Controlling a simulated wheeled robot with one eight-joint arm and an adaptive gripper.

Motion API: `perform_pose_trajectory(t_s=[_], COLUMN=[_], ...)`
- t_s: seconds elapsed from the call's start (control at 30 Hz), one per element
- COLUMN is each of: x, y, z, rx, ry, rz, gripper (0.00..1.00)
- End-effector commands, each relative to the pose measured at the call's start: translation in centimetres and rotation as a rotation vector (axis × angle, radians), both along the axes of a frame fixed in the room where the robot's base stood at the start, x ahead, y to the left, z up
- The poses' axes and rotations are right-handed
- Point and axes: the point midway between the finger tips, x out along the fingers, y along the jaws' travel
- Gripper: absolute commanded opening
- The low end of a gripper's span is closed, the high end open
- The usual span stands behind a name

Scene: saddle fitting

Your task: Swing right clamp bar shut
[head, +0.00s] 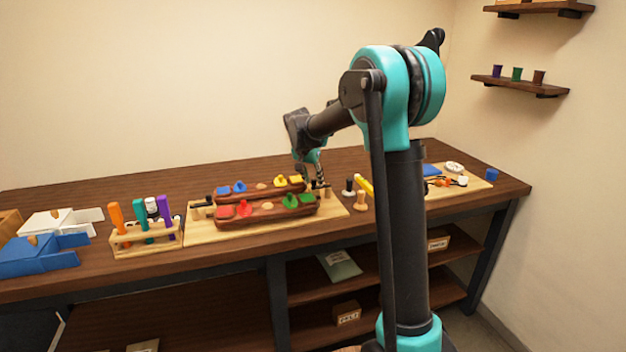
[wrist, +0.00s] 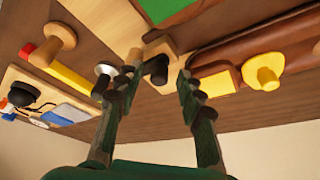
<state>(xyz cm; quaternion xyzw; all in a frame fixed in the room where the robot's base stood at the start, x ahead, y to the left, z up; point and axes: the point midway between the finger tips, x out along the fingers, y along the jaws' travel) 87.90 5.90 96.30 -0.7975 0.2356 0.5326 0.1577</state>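The right clamp bar shows at the right end of the wooden fixture board (head: 342,208). Its dark knob (wrist: 157,70) and pale wooden part (wrist: 160,48) show in the wrist view. My gripper (wrist: 157,88) is open, with one finger to each side of the knob. Whether either finger touches it I cannot tell. In the head view my gripper (head: 316,176) is down at the board's right end, and the arm and fingers partly hide the clamp there. Two long brown saddle pieces (head: 268,215) with coloured blocks lie on the board. A left clamp (head: 203,203) stands at the other end.
A yellow bar (head: 364,185) and knobbed pegs (head: 348,187) stand right of the board. A tray (head: 475,181) with small parts is farther right. A tool rack (head: 146,238) and blue box (head: 40,258) are at left. Bare bench lies along the front.

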Motion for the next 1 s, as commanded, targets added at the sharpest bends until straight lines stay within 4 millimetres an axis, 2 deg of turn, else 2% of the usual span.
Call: perform_pose_trajectory(t_s=[0.17,0.27,0.7,0.83,1.0], x=[-0.1,-0.4,-3.1,-3.5,-3.9], y=[0.0,0.2,2.0,2.3,2.5], z=[0.2,0.9,8.6,10.1,11.0], rx=[0.0,0.0,-0.001,0.0,-0.001], ry=[0.0,0.0,0.0,0.0,0.001], rz=[0.0,0.001,0.002,0.0,0.0], gripper=[0.38,0.38,0.38,0.38,0.38])
